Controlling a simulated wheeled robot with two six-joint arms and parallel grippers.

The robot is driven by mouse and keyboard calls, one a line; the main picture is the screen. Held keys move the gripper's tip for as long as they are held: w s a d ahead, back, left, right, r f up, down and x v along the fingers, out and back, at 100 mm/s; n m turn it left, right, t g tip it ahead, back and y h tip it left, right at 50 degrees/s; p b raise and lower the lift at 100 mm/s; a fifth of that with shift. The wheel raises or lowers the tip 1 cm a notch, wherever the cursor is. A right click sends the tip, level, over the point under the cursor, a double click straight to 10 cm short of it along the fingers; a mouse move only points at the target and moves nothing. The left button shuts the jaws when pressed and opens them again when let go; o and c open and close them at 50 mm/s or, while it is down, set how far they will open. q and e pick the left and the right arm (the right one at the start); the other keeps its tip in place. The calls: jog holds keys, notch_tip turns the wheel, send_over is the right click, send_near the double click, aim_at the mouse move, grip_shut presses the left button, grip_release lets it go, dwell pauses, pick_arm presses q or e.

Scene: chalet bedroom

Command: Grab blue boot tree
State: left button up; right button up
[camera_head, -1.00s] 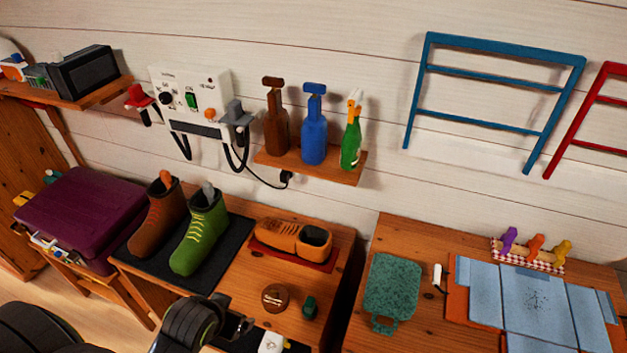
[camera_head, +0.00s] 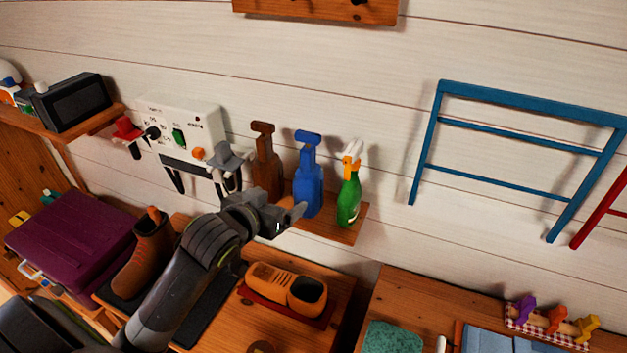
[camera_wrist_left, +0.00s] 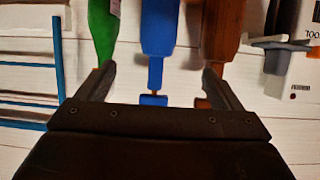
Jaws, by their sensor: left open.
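The blue boot tree (camera_head: 308,188) stands upright on a small wooden wall shelf (camera_head: 338,232), between a brown one and a green bottle. It has a wide body, a thin neck and a handle on top. My left gripper (camera_head: 291,209) is raised in front of the shelf, by the lower part of the blue boot tree. Its jaws are open and empty. In the left wrist view, which is upside down, the blue boot tree (camera_wrist_left: 159,30) lines up between the two spread fingers (camera_wrist_left: 158,75). It appears beyond them; contact cannot be told. My right gripper is not in view.
A brown boot tree (camera_head: 266,160) stands left of the blue one, and a green spray bottle (camera_head: 349,199) right. A white control box (camera_head: 180,125) is on the wall left. Below are a brown boot (camera_head: 150,245) and an orange shoe (camera_head: 283,287).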

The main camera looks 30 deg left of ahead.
aim_at(300, 187)
pick_arm(q)
jog(key=p+x, duration=0.2)
jog(key=x, duration=0.7)
jog(key=shift+w+f, duration=0.1)
jog(key=shift+w, duration=0.2)
jog(key=shift+p+x, duration=0.4)
jog(key=shift+x, duration=0.4)
jog(key=shift+p+x, duration=0.65)
jog(key=shift+x, duration=0.15)
jog(key=shift+w+d+f+p, duration=0.1)
jog(key=shift+w+f+p, duration=0.35)
jog(key=shift+w+f, duration=0.3)
jog(key=shift+x, duration=0.8)
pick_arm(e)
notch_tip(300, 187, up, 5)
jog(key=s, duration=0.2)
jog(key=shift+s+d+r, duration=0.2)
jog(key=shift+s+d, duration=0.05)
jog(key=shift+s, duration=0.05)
pick_arm(q)
jog(key=c, duration=1.3)
